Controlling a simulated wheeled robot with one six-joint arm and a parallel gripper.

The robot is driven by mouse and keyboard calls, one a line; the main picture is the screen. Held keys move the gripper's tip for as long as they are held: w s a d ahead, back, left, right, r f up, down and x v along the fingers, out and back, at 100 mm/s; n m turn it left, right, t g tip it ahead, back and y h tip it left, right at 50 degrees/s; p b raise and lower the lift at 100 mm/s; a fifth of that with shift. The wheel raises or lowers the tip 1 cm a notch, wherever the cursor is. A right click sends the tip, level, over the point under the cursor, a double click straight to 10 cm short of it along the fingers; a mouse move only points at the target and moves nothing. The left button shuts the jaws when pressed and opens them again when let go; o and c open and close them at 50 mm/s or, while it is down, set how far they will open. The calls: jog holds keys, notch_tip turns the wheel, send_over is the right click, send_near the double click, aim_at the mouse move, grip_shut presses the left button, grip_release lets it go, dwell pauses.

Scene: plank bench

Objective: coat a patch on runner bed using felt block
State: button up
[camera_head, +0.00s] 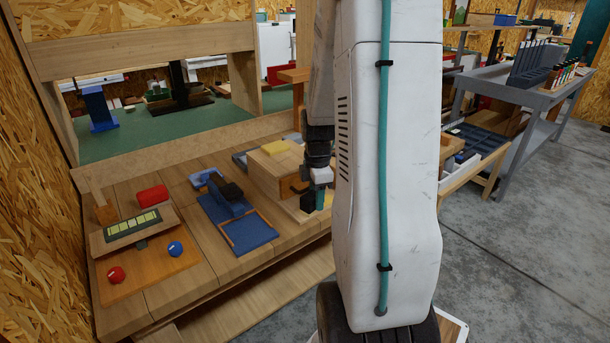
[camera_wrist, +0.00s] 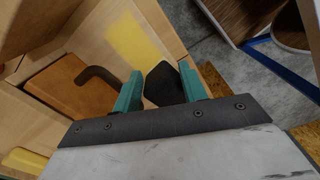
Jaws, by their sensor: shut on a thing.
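My gripper (camera_head: 319,199) points down in front of the wooden cabinet at the back right of the bench. In the wrist view its green fingers (camera_wrist: 163,92) are shut on a dark block (camera_wrist: 163,82), which I take to be the felt block. Beyond the block lies a pale wooden surface, likely the runner bed (camera_wrist: 110,20), with a yellow patch (camera_wrist: 138,44) on it. The block appears beside the patch's near edge; I cannot tell whether it touches the wood. An orange-brown drawer front (camera_wrist: 65,85) with a dark hooked handle (camera_wrist: 98,75) is left of the fingers.
The wooden cabinet (camera_head: 267,172) has a yellow block (camera_head: 274,147) on top. Left of it are a blue fixture (camera_head: 250,232), a panel with yellow-green cells (camera_head: 132,225), a red block (camera_head: 151,195), and red (camera_head: 115,274) and blue (camera_head: 175,248) knobs. My arm hides much of the right.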

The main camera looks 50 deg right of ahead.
aim_at(306, 198)
jog(key=shift+w+a, duration=0.2)
jog(key=shift+a, duration=0.7)
jog(key=shift+w+a, duration=0.2)
jog(key=shift+a, duration=0.65)
notch_tip(306, 198, up, 8)
jog(key=shift+f, duration=0.25)
jog(key=shift+d+r, duration=0.1)
jog(key=shift+r, duration=0.2)
jog(key=shift+s, duration=0.1)
